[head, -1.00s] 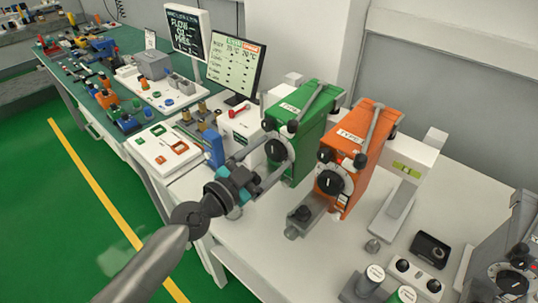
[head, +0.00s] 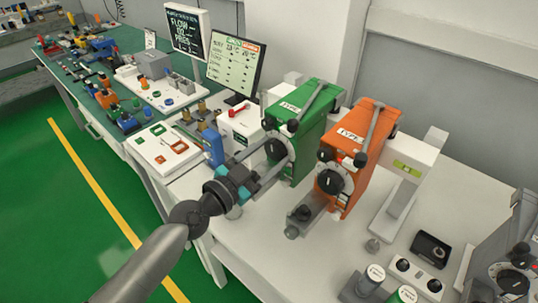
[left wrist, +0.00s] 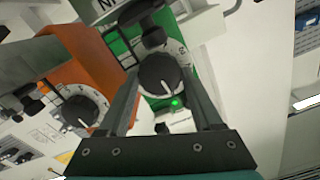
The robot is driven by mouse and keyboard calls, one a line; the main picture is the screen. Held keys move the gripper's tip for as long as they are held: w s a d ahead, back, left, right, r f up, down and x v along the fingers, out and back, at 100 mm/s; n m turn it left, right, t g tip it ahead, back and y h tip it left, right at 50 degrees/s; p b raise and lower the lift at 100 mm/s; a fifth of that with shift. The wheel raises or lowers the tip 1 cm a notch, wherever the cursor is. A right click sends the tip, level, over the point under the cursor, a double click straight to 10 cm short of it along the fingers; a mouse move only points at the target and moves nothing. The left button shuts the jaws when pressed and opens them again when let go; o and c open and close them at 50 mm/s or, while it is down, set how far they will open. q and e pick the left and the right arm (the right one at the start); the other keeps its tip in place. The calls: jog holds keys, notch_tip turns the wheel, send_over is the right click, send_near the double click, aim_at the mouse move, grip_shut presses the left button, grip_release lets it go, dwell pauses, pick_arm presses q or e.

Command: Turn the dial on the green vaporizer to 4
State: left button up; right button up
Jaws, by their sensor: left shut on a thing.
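The green vaporizer (head: 312,122) stands on the white bench, left of the orange one. Its black dial (head: 275,149) faces my left arm. My left gripper (head: 273,160) reaches it from the front left, with its fingers shut on the dial. In the left wrist view, the dial (left wrist: 163,76) sits between the two fingertips, its white pointer line toward the bottom of the picture. A small green light (left wrist: 175,103) glows near the dial. My right gripper is not in view.
The orange vaporizer (head: 357,150) stands close on the right, with its own black dial (head: 331,180). A monitor (head: 235,66) and a white box (head: 240,128) stand behind to the left. The bench's front right is partly clear, with several small devices farther right.

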pick_arm(q)
jog(key=n+b, duration=0.1)
jog(key=n, duration=0.4)
jog(key=shift+n, duration=0.3)
dwell(0.4)
jog(key=o, duration=1.4)
jog(key=shift+a, duration=0.1)
jog(key=shift+b+v, duration=1.4)
jog(key=shift+v, duration=6.2)
jog(key=shift+w+a+r, duration=0.1)
jog(key=shift+r, duration=0.05)
